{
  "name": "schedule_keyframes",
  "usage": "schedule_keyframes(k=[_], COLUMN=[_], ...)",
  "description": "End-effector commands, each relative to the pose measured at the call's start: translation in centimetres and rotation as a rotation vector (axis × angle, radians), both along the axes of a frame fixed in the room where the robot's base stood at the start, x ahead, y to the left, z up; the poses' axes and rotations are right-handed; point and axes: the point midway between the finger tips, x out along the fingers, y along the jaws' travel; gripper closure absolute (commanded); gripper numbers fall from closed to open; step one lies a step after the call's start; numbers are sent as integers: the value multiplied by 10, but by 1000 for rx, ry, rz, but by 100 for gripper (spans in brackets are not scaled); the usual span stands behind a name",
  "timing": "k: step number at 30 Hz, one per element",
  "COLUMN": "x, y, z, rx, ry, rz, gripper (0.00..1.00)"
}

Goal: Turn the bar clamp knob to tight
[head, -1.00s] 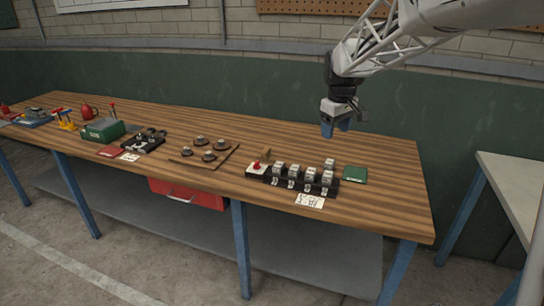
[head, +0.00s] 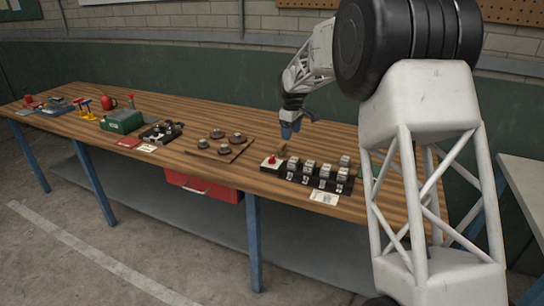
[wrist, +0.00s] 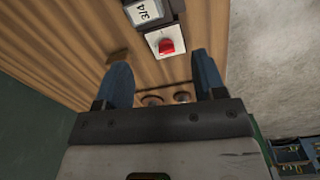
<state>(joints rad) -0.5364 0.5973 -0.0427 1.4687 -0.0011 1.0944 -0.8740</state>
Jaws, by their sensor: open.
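A red knob (head: 271,160) stands on a small white plate at the left end of a row of grey blocks on the wooden bench. The red knob also shows in the wrist view (wrist: 166,46), beyond my fingertips and near the middle. I cannot tell for sure which item is the bar clamp. My gripper (head: 289,130) is above the bench, behind the red knob. Its blue fingers (wrist: 162,66) are open and empty.
Grey blocks (head: 325,170) stand on a black base beside the knob. A wooden board with round pieces (head: 220,145), a black fixture (head: 161,132) and a green box (head: 123,120) lie farther left.

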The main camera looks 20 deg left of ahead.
Motion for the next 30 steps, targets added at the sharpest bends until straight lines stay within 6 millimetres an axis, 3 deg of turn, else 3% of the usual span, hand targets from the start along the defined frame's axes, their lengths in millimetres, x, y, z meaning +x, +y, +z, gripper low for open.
schedule_keyframes(k=[6, 12, 30], x=[12, 17, 18], y=[52, 79, 86], z=[-37, -57, -64], rx=[-9, -12, -13], ry=[13, 19, 20], rz=[94, 146, 161], gripper=[36, 36, 36])
